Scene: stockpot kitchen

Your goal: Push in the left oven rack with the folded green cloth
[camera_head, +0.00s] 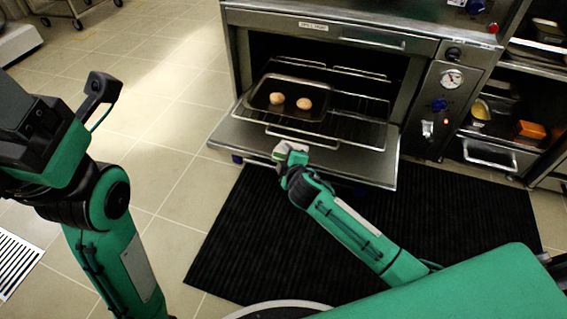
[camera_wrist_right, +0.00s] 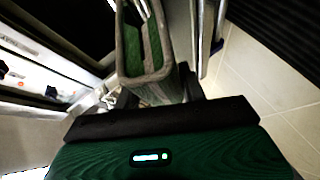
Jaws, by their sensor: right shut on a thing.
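The left oven rack (camera_head: 318,142) sticks out of the open oven over the lowered door. It bears a dark tray (camera_head: 262,96) with two pale rolls on it. In the right wrist view the folded green cloth (camera_wrist_right: 155,88) has grey edges and sits between the fingers. Whether the cloth touches the rack is too small to tell. My left arm is at the left of the head view, its gripper out of view.
The lowered oven door (camera_head: 232,139) lies flat below the rack. Another rack (camera_head: 358,122) shows beside the tray. A control panel (camera_head: 441,110) stands right of the opening, with shelves beyond it. A black ribbed mat (camera_head: 235,240) covers the floor in front.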

